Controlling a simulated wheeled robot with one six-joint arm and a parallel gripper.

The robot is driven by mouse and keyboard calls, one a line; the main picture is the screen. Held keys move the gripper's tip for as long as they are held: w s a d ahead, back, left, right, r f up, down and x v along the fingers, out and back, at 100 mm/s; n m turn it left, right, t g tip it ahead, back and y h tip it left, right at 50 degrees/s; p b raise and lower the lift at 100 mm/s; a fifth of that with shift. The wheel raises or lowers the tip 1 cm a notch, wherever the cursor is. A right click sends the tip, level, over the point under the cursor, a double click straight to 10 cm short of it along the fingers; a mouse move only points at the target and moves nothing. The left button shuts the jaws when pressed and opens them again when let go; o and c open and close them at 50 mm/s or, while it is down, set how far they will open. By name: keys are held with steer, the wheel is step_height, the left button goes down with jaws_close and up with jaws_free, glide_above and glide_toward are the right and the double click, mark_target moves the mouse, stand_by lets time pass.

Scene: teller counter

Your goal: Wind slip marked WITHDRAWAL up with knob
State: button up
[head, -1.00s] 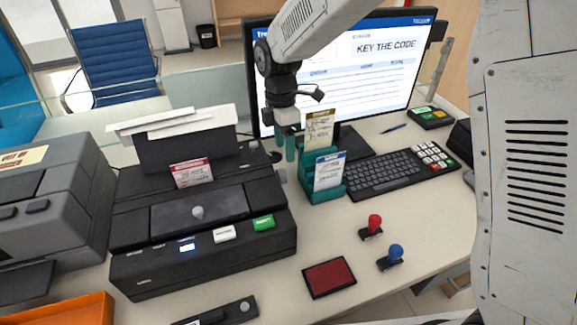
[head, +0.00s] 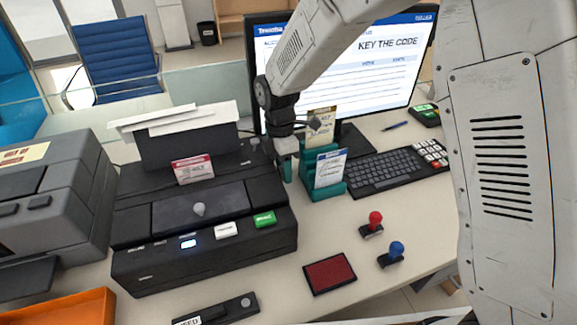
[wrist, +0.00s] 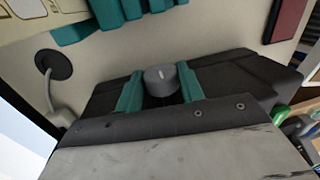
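A slip with a red header (head: 193,168) stands upright in the top of the black printer (head: 200,250); its lettering is too small to read. In the wrist view a round grey knob (wrist: 161,80) sits on the printer's side, between the two teal fingers of my gripper (wrist: 161,88). One finger lies on each side of the knob, very close to it. I cannot tell whether they press on it. In the head view my gripper (head: 286,170) is low at the printer's right side, and the knob is hard to make out there.
A teal holder (head: 325,192) with a tan-headed slip (head: 321,127) and a blue-headed slip (head: 329,168) stands close right of my gripper. The keyboard (head: 385,172), screen (head: 385,60), red and blue stamps (head: 396,252) and red pad (head: 329,274) lie around.

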steer(key=shift+w, duration=0.15)
steer(key=shift+c, duration=0.9)
steer(key=t, duration=0.2)
steer(key=t+y, duration=0.1)
steer(key=t, duration=0.1)
steer(key=shift+s+r, duration=0.1)
steer(key=shift+s, duration=0.15)
steer(key=shift+t, duration=0.4)
steer(key=shift+w+r, duration=0.1)
steer(key=o, duration=1)
steer(key=shift+d, duration=0.1)
steer(key=shift+v, duration=3.8)
steer(key=shift+d, duration=0.1)
